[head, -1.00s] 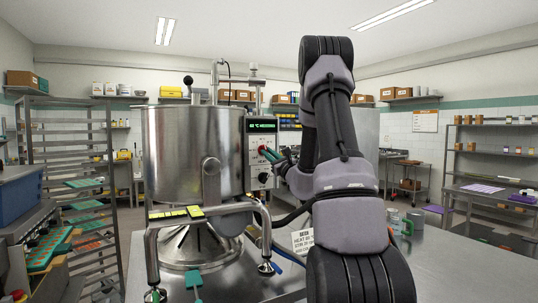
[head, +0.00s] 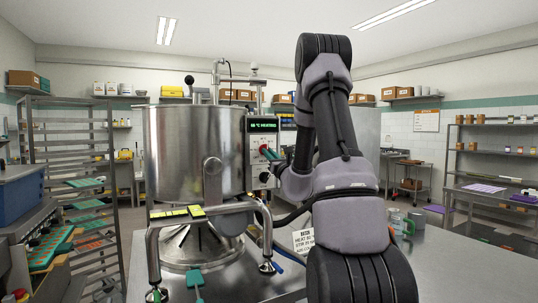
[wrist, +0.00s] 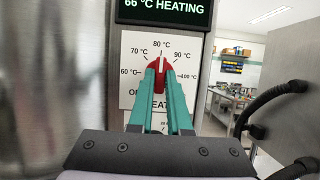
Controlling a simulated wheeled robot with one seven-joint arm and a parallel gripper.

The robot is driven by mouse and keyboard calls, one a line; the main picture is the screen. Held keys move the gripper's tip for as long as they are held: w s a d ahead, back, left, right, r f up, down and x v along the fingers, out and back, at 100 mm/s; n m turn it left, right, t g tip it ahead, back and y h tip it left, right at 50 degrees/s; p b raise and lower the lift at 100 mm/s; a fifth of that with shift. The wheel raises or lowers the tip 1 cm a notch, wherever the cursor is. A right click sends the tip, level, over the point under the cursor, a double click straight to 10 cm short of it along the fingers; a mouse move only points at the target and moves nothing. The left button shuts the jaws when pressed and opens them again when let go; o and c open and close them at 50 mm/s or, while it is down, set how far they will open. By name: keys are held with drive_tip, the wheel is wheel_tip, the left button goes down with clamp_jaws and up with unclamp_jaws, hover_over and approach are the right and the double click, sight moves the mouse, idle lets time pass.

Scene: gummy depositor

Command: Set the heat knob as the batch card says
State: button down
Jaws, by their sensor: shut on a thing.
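The red heat knob (wrist: 163,68) sits on a white dial plate (wrist: 134,52) marked from OFF through 60, 70, 80 and 90 to 100 °C. Its white mark points up, at about 80 °C. My gripper (wrist: 161,80) has its two green fingers shut on the knob; it also shows in the head view (head: 268,153). The display (wrist: 163,8) above reads 66 °C HEATING. The batch card (head: 303,240) stands on the table behind my arm. Its heat line is partly covered, and the number is too small to read surely.
The steel kettle (head: 190,150) stands just left of the control box (head: 262,175). A second, black knob (head: 264,177) is below the heat knob. A mug (head: 416,220) and a glass jar stand right of my arm. The table is clear at the right front.

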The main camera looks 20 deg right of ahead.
drive_tip(key=shift+f, duration=0.15)
drive_tip(key=c, duration=0.9)
unclamp_jaws()
drive_tip(key=shift+o, duration=0.2)
drive_tip(key=shift+s, duration=0.1)
drive_tip(key=v, duration=1)
drive_tip(key=shift+s, duration=0.3)
drive_tip(key=shift+f, duration=0.1)
